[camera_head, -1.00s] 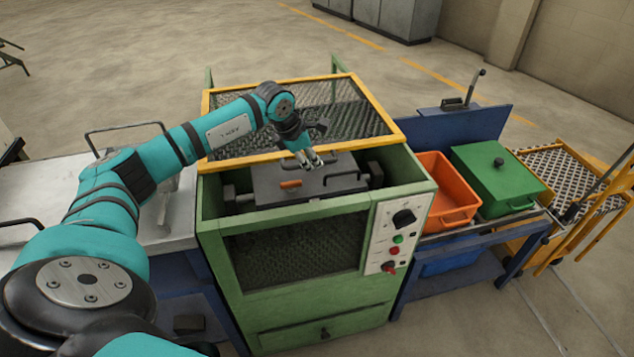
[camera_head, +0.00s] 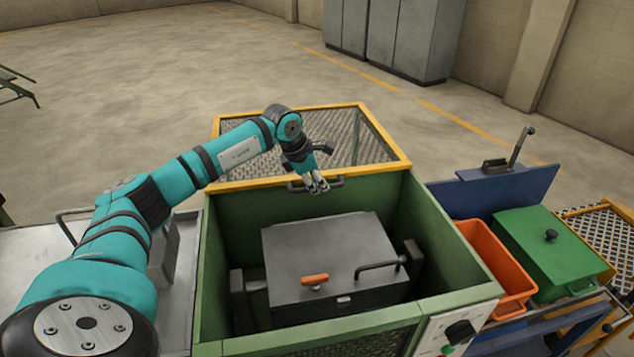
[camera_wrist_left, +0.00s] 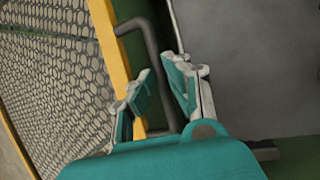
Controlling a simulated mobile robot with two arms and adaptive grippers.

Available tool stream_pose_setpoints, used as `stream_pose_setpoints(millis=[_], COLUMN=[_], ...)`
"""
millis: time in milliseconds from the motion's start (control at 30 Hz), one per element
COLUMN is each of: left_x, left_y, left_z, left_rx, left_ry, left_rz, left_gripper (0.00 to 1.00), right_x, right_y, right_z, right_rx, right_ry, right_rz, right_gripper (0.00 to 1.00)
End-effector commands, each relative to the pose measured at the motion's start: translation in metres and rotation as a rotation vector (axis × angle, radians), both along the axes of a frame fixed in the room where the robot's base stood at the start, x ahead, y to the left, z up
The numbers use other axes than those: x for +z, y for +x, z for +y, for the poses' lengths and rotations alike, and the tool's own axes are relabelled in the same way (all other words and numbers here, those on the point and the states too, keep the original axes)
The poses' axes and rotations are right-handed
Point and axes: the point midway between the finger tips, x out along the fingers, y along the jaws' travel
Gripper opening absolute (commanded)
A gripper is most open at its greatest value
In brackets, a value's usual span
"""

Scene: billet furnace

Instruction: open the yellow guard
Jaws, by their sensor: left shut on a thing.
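The yellow guard (camera_head: 384,135) is a yellow frame with dark mesh behind the open top of the green machine. Its dark handle (camera_head: 297,187) is on the front bar. My left gripper (camera_head: 316,184) is shut on this handle and partly hides it. In the left wrist view, the dark bent handle (camera_wrist_left: 151,45) runs between the fingers of my left gripper (camera_wrist_left: 157,82), with the yellow bar (camera_wrist_left: 108,40) and mesh to the left. My right gripper is not in view.
The open green machine (camera_head: 222,260) holds a dark box (camera_head: 320,250) with an orange grip (camera_head: 315,280). On the right are an orange bin (camera_head: 490,262), a green lidded box (camera_head: 560,250) and an upright lever (camera_head: 522,145). Floor behind the machine is clear.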

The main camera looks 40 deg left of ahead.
Motion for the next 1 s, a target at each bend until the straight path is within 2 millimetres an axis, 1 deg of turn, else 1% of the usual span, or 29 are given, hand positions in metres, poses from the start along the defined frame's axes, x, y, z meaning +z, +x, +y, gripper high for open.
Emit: stream_pose_setpoints(millis=[33,233,400,433,500,600,867,1000], left_x=[-0.006,-0.006,-0.007,-0.007,-0.007,-0.005,-0.002,0.01], left_y=[-0.002,-0.003,-0.003,-0.003,-0.003,-0.002,-0.002,-0.006], left_z=[0.0,0.0,0.0,0.0,0.0,0.0,0.0,0.002], left_rx=[-0.001,-0.001,0.0,0.0,0.0,0.0,0.0,0.001], left_ry=[0.004,0.005,0.004,0.004,0.004,0.002,0.002,0.003], left_rz=[0.011,0.015,0.016,0.017,0.017,0.013,0.008,0.004], left_gripper=[0.0,0.0,0.0,0.16,0.25,0.36,0.36,0.36], right_x=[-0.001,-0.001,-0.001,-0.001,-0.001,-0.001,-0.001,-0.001], right_y=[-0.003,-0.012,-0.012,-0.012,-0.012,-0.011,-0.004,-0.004], right_z=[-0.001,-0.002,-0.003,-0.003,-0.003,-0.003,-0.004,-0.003], right_rx=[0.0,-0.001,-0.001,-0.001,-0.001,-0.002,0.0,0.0], right_ry=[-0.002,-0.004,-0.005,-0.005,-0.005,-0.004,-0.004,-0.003], right_rz=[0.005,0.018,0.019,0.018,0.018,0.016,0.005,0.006], right_gripper=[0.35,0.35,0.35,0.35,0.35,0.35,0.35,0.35])
